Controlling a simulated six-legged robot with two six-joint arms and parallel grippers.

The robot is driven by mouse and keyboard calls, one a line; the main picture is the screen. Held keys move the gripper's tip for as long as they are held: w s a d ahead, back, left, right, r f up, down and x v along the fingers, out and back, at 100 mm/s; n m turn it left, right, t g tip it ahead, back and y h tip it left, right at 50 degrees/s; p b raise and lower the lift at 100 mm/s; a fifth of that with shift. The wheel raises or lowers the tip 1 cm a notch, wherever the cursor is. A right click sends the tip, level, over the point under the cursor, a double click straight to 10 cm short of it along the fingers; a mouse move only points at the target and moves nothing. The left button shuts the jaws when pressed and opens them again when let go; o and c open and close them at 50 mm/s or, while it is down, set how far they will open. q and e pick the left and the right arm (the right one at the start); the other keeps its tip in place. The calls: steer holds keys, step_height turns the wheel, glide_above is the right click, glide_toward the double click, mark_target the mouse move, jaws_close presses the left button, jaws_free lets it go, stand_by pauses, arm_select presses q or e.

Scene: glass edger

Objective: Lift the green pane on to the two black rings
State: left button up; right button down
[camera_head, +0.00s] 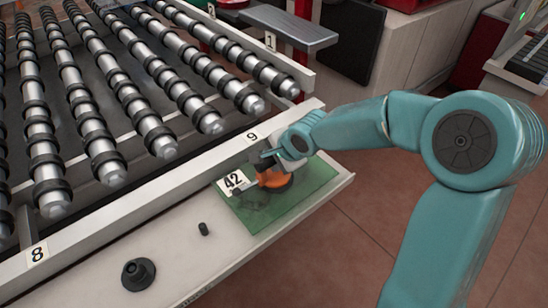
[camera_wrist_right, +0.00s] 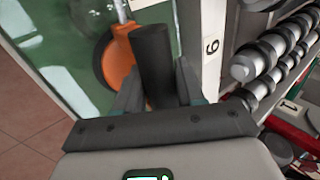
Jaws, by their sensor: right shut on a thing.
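The green pane (camera_head: 308,194) lies flat on the pale ledge in front of the roller bed. A white label reading 42 (camera_head: 233,181) is at its left edge. An orange suction lifter (camera_head: 275,181) stands on the pane. My right gripper (camera_head: 268,160) is at the lifter. In the right wrist view, my right gripper (camera_wrist_right: 157,88) is shut on the lifter's black handle (camera_wrist_right: 153,55), with the orange body (camera_wrist_right: 117,58) beyond it over the pane (camera_wrist_right: 62,45). My left gripper is out of view.
A raised rail (camera_head: 150,190) with number plates separates ledge and rollers. A grey step (camera_head: 289,28) stands behind. Tiled floor is open at right.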

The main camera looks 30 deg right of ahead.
steer(key=shift+w+b, duration=0.1)
steer(key=shift+b, duration=0.2)
steer(key=c, duration=0.6)
jaws_free()
steer(key=shift+s+f, duration=0.2)
steer(key=shift+f, duration=0.1)
steer(key=v, duration=1.6)
steer(key=shift+r+p, duration=0.35)
steer(key=shift+p, duration=0.05)
steer(key=shift+s, duration=0.1)
